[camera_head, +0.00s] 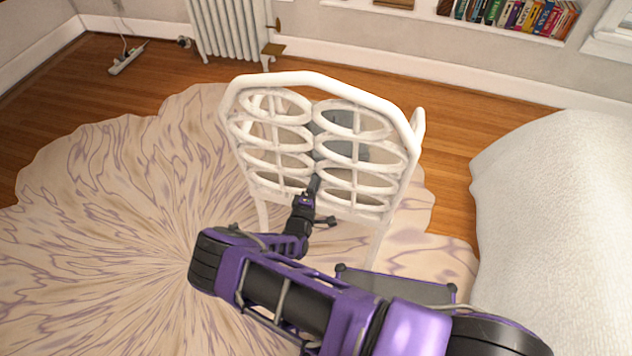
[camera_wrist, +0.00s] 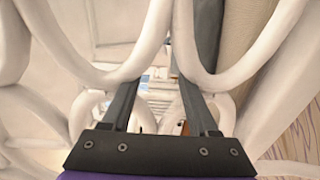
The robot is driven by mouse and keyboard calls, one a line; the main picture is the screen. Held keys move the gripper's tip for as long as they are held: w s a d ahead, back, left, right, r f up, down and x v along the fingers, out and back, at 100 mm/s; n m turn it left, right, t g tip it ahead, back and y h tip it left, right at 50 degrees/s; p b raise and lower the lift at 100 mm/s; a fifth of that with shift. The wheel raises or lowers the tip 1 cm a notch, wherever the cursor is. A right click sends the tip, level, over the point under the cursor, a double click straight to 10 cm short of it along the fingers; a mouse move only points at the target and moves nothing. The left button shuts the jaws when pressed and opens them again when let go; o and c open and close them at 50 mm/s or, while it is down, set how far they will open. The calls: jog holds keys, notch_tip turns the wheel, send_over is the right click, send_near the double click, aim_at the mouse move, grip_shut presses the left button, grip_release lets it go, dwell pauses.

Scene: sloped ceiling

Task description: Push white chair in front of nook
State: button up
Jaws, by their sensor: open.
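The white chair (camera_head: 367,207) stands upright in the middle of the head view, its openwork back of oval loops facing me. A grey patch (camera_head: 345,150) shows through the back; I cannot tell what it is. My gripper (camera_head: 314,184) is at the lower middle of the chair back. In the wrist view my gripper (camera_wrist: 158,85) is open, its two dark fingers apart among the white loops (camera_wrist: 228,75). The fingertips are partly hidden by the loops, and contact is unclear. A wall recess with books (camera_head: 515,18), possibly the nook, is at the upper right.
A round patterned rug (camera_head: 110,200) lies under the chair on the wooden floor (camera_head: 455,140). A white radiator (camera_head: 232,30) stands at the back wall. A white covered piece of furniture (camera_head: 560,210) fills the right side. A power strip (camera_head: 127,58) lies at upper left.

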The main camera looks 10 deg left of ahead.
jog(key=shift+c, duration=0.2)
grip_shut()
dwell(1.3)
